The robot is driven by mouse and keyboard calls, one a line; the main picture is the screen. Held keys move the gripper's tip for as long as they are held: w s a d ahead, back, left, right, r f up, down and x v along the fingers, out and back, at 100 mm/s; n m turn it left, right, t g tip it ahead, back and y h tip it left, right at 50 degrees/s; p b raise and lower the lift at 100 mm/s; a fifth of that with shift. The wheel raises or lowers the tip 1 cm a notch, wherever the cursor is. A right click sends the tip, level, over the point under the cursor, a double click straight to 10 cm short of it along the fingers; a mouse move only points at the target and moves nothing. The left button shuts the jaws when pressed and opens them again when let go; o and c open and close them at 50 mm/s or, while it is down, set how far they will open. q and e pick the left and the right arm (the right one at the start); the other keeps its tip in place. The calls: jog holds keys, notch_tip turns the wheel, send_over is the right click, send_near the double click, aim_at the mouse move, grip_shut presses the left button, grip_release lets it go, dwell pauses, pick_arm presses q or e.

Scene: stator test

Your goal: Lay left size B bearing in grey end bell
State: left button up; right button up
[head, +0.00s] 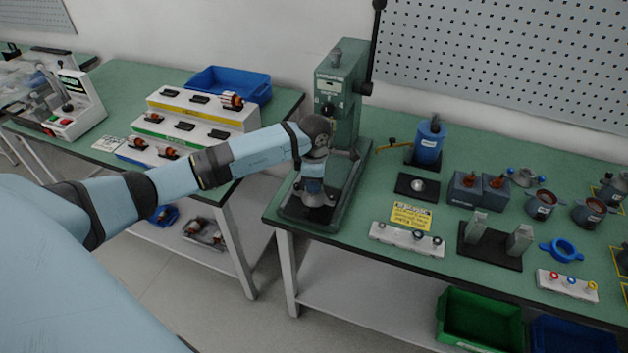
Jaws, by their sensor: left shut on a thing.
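My left gripper (314,192) points down over the base of the green press (345,100), below the press head. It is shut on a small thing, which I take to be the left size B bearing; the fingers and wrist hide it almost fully. A white holder (390,238) at the front of the bench carries several small round parts, with a gap between them. I cannot make out the grey end bell under the gripper. A grey part with blue knobs (523,177) lies farther right. My right gripper is not in view.
The press column and its lever stand close behind my left wrist. A blue canister (429,143), a yellow card (411,217), a dark stand with two grey uprights (490,240) and a blue ring (563,250) occupy the bench to the right.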

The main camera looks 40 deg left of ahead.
pick_arm(q)
jog(key=shift+f+b, duration=0.25)
jog(key=shift+b, duration=0.05)
jog(key=o, duration=0.7)
notch_tip(320, 180, up, 14)
jog(key=b, duration=0.1)
jog(key=shift+d+f, duration=0.1)
jog(key=shift+f, duration=0.05)
dwell(0.7)
